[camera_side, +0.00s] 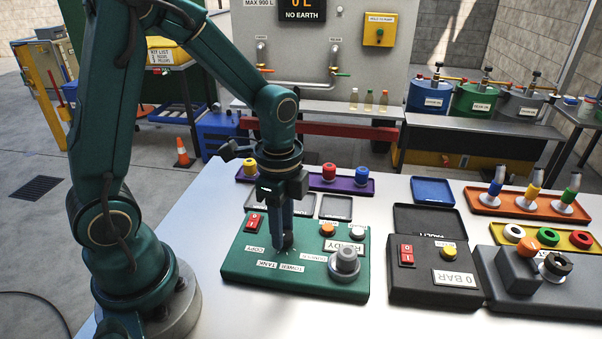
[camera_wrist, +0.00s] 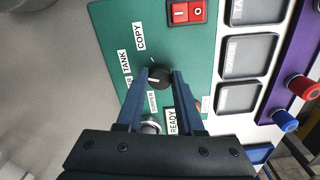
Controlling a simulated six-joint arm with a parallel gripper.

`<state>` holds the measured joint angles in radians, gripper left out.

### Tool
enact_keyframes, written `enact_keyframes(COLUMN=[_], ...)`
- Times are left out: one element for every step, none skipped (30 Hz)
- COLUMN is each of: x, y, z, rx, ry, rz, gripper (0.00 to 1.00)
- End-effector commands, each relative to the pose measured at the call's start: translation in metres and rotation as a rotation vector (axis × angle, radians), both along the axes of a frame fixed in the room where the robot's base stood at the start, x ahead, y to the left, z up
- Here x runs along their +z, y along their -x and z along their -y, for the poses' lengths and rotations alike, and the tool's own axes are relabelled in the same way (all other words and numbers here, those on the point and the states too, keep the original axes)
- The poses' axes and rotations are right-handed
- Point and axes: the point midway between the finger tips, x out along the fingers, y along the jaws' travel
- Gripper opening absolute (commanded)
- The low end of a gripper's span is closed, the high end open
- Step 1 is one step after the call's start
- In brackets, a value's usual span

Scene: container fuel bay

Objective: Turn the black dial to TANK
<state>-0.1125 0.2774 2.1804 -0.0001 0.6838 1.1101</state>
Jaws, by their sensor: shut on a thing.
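The black dial (camera_wrist: 159,78) sits on the green panel (camera_wrist: 108,22) between my fingers in the wrist view. My gripper (camera_wrist: 162,74) is shut on the dial from above, one finger on each side. In the side view, my gripper (camera_side: 287,241) points straight down onto the green panel (camera_side: 240,272), and its fingers mostly hide the dial. The TANK label (camera_wrist: 126,62) lies beside the dial, between the COPY label (camera_wrist: 140,37) and the partly hidden TOWER label. I cannot tell for sure which label the dial points to.
The green panel also carries a red switch (camera_side: 254,222), an orange button (camera_side: 328,230) and a grey knob (camera_side: 346,262) close to my gripper. A black box (camera_side: 425,282) stands just right. Colored trays with buttons and levers lie behind and right. The table's front is clear.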

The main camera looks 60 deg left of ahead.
Motion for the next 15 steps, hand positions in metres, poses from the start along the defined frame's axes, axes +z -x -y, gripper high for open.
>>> enact_keyframes(x=[0.0007,0.0007,0.0007,0.0007,0.0007,0.0007,0.0007,0.0007,0.0007,0.0007,0.0007,0.0007,0.0007,0.0007,0.0007], y=[0.0,0.0,-0.0001,-0.0001,-0.0001,-0.0001,-0.0001,-0.0001,-0.0001,-0.0001,-0.0001,-0.0001,-0.0001,-0.0001,-0.0001], z=[-0.0002,-0.0002,-0.0003,-0.0003,-0.0003,-0.0003,-0.0003,-0.0003,-0.0003,-0.0003,-0.0003,-0.0003,-0.0003,-0.0003,-0.0003], rx=[-0.013,-0.02,-0.03,-0.034,-0.038,-0.043,-0.046,-0.048,-0.05,-0.051,-0.051,-0.052,-0.052,-0.051,-0.051], ry=[0.0,0.0,0.0,0.0,0.0,0.0,0.0,0.0,0.0,0.0,0.0,0.0,0.0,0.0,0.0], rz=[0.0,0.0,0.0,0.0,0.0,0.0,0.0,0.0,0.0,0.0,0.0,0.0,0.0,0.0,0.0], gripper=[0.0,0.0,0.0,0.0,0.0,0.0,0.0,0.0,0.0,0.0,0.0,0.0,0.0,0.0,0.0])
